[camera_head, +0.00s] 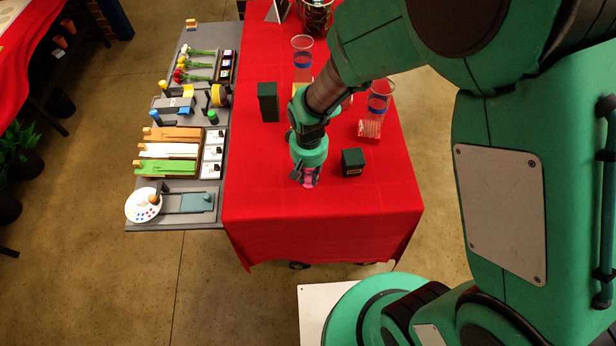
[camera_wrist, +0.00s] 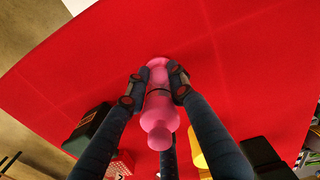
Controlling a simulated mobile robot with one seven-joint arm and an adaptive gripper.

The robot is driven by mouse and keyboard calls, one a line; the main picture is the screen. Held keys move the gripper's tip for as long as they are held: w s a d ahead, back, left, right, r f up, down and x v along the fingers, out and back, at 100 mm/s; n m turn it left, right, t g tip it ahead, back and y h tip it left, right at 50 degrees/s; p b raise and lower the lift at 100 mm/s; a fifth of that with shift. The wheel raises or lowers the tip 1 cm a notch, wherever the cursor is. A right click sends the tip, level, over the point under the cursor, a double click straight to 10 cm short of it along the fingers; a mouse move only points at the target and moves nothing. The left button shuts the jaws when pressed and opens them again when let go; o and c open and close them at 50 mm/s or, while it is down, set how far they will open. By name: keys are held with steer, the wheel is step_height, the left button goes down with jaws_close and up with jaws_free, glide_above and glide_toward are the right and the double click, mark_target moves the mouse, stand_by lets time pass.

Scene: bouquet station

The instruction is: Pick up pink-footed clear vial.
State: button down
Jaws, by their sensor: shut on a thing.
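My gripper (camera_head: 309,178) points down at the front part of the red-covered table. It is shut on a pink, rounded vial-like thing (camera_wrist: 158,100) with a narrow waist and a small knob end. In the wrist view the two side fingers (camera_wrist: 153,85) press its sides, and a third finger shows behind it. Whether any part of it is clear glass I cannot tell. In the head view only a bit of pink (camera_head: 309,171) shows below the gripper. A clear tall vessel with a blue band (camera_head: 379,98) stands at the right, by a pinkish-red block (camera_head: 369,131).
Dark green boxes stand left (camera_head: 268,101) and right (camera_head: 352,162) of my gripper. Another clear blue-banded vessel (camera_head: 302,57) stands further back. A grey side table (camera_head: 172,222) at the left holds flowers, trays and a palette. The red table's front (camera_head: 320,220) is clear.

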steer(key=shift+r, duration=0.1)
steer(key=shift+r, duration=0.8)
steer(key=shift+s+r+p, duration=0.2)
steer(key=shift+r+p, duration=0.1)
steer(key=shift+r, duration=0.7)
steer(key=s+d, duration=0.2)
steer(key=s, duration=0.5)
steer(key=s+d+r, duration=0.1)
steer(key=s+d, duration=0.2)
steer(key=s, duration=0.4)
steer(key=shift+s+d+p, duration=0.2)
steer(key=shift+s+p, duration=0.15)
steer(key=shift+p, duration=0.1)
steer(key=shift+w+r, duration=0.1)
steer(key=shift+r, duration=0.05)
